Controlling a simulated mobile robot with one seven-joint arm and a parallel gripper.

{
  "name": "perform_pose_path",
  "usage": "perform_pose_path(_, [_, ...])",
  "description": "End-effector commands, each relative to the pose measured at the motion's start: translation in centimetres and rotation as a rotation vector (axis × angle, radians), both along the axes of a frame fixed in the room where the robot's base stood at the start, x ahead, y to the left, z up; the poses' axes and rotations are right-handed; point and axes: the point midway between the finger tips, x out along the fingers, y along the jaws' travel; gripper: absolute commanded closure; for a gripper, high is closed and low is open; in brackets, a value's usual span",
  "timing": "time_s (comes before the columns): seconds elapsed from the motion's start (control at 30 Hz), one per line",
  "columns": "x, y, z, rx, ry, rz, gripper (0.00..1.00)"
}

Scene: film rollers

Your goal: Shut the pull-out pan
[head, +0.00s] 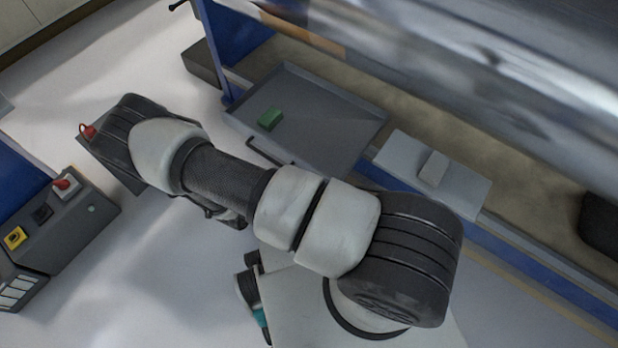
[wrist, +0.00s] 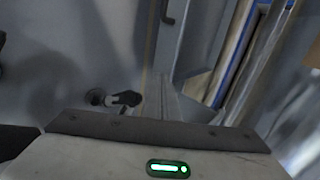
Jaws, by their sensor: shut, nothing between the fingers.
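The pull-out pan (head: 330,110) is a shallow grey tray at the front of the roller machine in the head view. A green block (head: 270,118) lies in it. Its dark bar handle (head: 268,153) is on the front side, partly beside my arm. A dark handle-like bar (wrist: 168,12) shows at the top of the wrist view. How far the pan stands out is hard to judge. My arm reaches left in front of the pan; its end hides my gripper in the head view. My gripper (wrist: 163,90) is shut and empty in the wrist view, apart from the bar.
A grey box (head: 435,172) sits on the machine's front ledge, right of the pan. A large metal roller (head: 490,70) is above. A control box (head: 62,215) with a red switch stands at left. Pale floor (head: 175,260) lies open in front.

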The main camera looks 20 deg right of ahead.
Motion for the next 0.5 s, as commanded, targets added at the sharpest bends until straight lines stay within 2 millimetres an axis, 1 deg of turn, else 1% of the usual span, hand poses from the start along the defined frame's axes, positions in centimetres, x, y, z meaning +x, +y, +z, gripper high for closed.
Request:
perform_pose_path(0.17, [0.6,-0.6,-0.9,0.009,-0.024,-0.012,1.0])
perform_pose_path(0.27, [1.3,-1.6,-2.1,0.006,-0.022,-0.01,1.0])
perform_pose_path(0.5, [3.5,-4.7,-5.8,0.007,-0.019,-0.01,1.0])
